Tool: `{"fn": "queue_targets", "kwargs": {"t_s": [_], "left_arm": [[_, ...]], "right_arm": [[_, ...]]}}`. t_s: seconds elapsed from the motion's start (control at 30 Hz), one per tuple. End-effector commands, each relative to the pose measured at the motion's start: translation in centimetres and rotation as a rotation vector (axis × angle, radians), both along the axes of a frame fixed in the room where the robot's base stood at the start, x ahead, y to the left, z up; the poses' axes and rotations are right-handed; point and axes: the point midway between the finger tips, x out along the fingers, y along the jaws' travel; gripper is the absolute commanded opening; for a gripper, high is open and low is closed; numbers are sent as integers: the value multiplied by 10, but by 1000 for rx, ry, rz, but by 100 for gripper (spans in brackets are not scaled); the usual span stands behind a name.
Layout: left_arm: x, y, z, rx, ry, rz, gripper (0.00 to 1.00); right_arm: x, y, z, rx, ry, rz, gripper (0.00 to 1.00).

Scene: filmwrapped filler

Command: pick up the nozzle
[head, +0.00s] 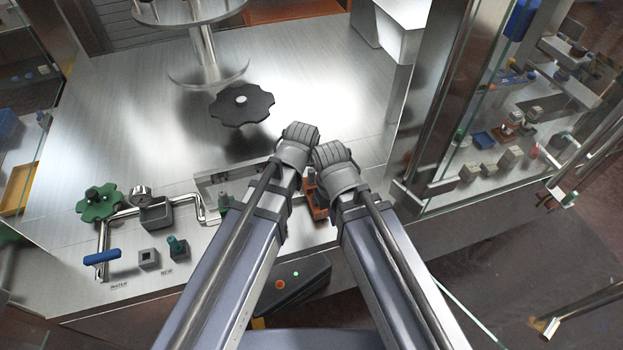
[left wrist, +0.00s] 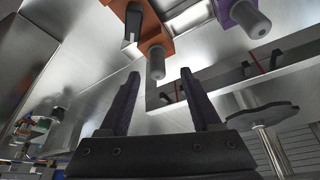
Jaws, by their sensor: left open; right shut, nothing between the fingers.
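In the left wrist view, a grey rounded nozzle (left wrist: 157,66) sticks down from an orange block (left wrist: 155,42). A second grey cylinder (left wrist: 252,22) sticks out of a purple block (left wrist: 228,12) at upper right. I cannot tell which one the task names. The two dark fingers of my left gripper (left wrist: 160,100) are open and empty, with the orange block's nozzle apart from them and beyond the gap. In the head view, my right gripper (head: 333,157) is at the end of the right arm, shut and empty, close beside the left arm's end. An orange part (head: 316,200) shows partly between the arms.
A black scalloped knob (head: 241,104) stands behind the arms on the metal worktop (head: 130,70). A green handwheel (head: 100,204), bent pipe and blue-handled valve (head: 102,257) are at left. Glass panels and shelves of small parts are at right. The worktop's back left is clear.

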Motion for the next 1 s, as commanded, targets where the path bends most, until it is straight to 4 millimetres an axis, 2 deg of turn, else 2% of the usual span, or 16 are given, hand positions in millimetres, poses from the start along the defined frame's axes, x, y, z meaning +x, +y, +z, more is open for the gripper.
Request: {"fn": "queue_targets", "kwargs": {"t_s": [0.4, 0.7, 1.0], "left_arm": [[21, -7, -45, 0, 0, 0, 64], [22, -7, -44, 0, 0, 0, 63], [22, -7, -44, 0, 0, 0, 30]], "right_arm": [[0, 0, -45, -1, -1, 0, 0], [0, 0, -44, -1, -1, 1, 0], [0, 0, -44, -1, -1, 1, 0]]}}
